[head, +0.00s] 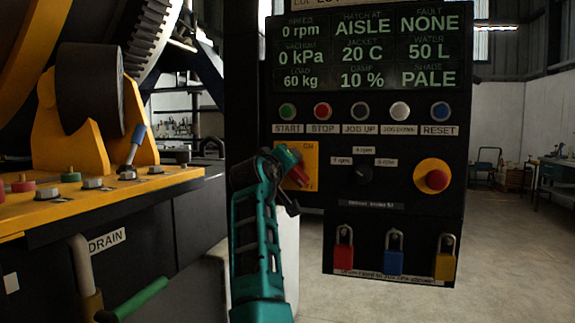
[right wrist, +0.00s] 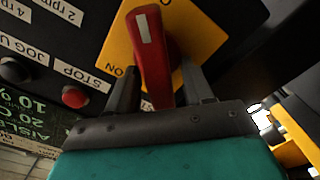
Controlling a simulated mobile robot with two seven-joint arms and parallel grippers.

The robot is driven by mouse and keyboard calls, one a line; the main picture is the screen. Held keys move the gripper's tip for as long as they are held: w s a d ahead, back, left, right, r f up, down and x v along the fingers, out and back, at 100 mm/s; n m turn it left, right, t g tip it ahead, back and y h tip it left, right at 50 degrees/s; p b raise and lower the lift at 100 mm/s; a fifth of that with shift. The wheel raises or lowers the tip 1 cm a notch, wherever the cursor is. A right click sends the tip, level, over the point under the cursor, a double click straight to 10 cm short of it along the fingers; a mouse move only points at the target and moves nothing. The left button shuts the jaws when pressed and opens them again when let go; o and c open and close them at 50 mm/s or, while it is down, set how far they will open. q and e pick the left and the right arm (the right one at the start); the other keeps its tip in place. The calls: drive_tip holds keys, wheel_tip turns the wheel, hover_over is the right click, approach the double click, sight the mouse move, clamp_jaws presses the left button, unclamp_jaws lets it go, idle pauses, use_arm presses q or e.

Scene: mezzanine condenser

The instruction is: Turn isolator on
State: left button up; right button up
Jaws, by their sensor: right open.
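The isolator is a red rotary handle (head: 299,168) on a yellow plate (head: 311,150), low on the left of the black control panel. In the right wrist view the red handle (right wrist: 152,60) has a white mark at its upper end, pointing away from the ON label (right wrist: 125,70). My right gripper (head: 291,182), on a teal arm, is at the isolator and covers part of it. In the right wrist view its dark fingers (right wrist: 160,84) are open, one on each side of the handle, with gaps visible. Contact cannot be told. My left gripper is not in view.
Above the isolator are a row of push buttons (head: 322,110) and a green-text display (head: 365,52). To its right are a black selector knob (head: 362,174) and a red emergency stop (head: 437,180). Padlocks (head: 393,258) hang below. A yellow console (head: 100,190) stands left.

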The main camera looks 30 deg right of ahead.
clamp_jaws()
idle(0.5)
